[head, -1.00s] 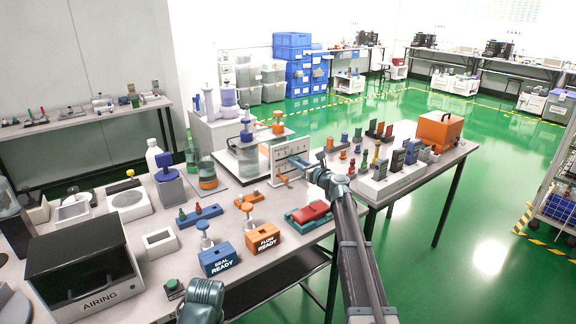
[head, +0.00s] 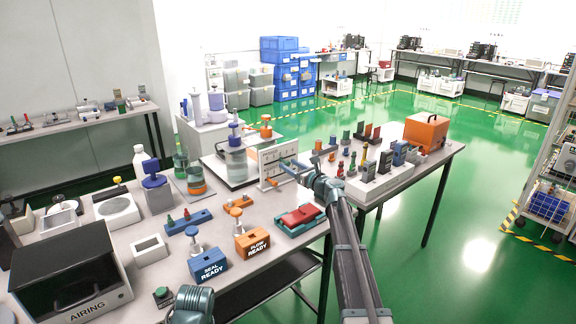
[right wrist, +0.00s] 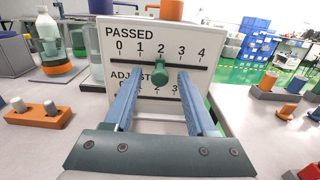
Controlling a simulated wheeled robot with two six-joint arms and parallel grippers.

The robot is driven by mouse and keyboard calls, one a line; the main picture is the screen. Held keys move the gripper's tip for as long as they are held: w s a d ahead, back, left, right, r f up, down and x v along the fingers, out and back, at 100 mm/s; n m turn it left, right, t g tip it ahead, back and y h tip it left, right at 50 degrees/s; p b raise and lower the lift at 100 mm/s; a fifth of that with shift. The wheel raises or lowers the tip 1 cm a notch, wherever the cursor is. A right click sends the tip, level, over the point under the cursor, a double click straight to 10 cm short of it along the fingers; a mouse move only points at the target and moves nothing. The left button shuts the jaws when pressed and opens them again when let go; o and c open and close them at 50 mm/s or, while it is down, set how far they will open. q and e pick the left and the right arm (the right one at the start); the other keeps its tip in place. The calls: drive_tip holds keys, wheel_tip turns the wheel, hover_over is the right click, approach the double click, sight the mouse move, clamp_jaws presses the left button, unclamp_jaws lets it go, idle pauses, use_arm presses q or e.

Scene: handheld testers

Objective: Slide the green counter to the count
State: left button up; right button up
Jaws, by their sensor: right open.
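A white board (right wrist: 205,50) headed PASSED has a row of numbers 0 to 4 above a dark slot. The green counter (right wrist: 159,72) sits on the slot below the 2. A second row, headed by partly hidden lettering beginning ADJU, is below it. My right gripper (right wrist: 158,80) is open, with its blue fingers to the left and right of the counter and visible gaps on both sides. In the head view the board (head: 267,178) stands on the table, with my right gripper (head: 288,166) in front of it. Only part of my left arm shows; its gripper is not in view.
An orange block with two pegs (right wrist: 38,116) lies left of the board in the right wrist view, and another block (right wrist: 277,103) is to the right. Labelled blue (head: 209,265) and orange (head: 252,243) boxes stand nearer on the table, with a red-topped green tray (head: 300,218).

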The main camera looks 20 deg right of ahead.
drive_tip(key=v, duration=1.2)
drive_tip(key=shift+s, duration=0.1)
